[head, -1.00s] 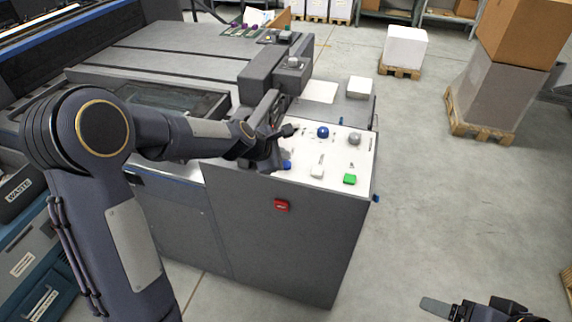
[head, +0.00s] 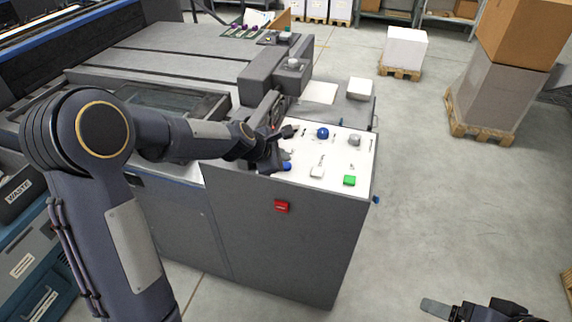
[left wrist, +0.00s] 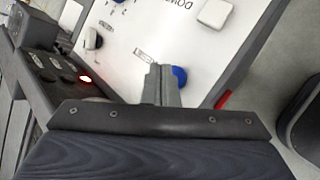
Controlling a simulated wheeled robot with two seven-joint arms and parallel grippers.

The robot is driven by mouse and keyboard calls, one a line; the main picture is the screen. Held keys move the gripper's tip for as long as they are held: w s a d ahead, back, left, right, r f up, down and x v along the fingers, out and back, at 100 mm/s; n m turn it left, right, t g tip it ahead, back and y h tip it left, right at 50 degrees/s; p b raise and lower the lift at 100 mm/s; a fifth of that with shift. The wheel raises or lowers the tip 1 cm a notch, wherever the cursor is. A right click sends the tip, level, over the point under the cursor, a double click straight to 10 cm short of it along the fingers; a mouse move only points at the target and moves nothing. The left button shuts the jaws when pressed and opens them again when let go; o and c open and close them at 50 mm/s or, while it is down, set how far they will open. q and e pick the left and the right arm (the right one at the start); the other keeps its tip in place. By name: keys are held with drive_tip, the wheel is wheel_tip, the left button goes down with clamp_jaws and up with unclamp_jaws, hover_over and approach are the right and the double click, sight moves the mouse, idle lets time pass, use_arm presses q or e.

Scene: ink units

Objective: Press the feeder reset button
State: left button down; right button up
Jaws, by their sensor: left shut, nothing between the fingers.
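The white control panel (head: 333,160) tops a grey cabinet and carries several buttons and knobs. A blue button (head: 287,166) sits at its near left edge, right beside my left gripper (head: 281,156). In the left wrist view the shut, empty fingers (left wrist: 161,86) lie over the panel and partly cover the blue button (left wrist: 180,77). I cannot tell whether they touch it. A white button (left wrist: 214,13) shows there too, by lettering that seems to read "DOWN". No label reading feeder reset is legible. My right gripper (head: 488,308) is at the bottom right, partly cut off.
The panel also has a blue knob (head: 322,133), a grey knob (head: 354,140), a white switch (head: 317,172) and a green button (head: 349,180). Open floor (head: 430,220) lies to the right.

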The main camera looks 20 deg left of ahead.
idle(0.7)
use_arm(q)
drive_tip(key=shift+f+b, duration=0.35)
drive_tip(key=shift+f, duration=0.05)
drive_tip(key=shift+f+b, duration=0.4)
drive_tip(key=shift+f, duration=0.1)
idle(0.4)
drive_tip(key=shift+r, duration=0.1)
drive_tip(key=shift+r+p, duration=0.8)
drive_tip(key=shift+p, duration=0.05)
wheel_tip(320, 180, up, 5)
drive_tip(key=p, duration=0.5)
drive_tip(key=shift+r, duration=0.1)
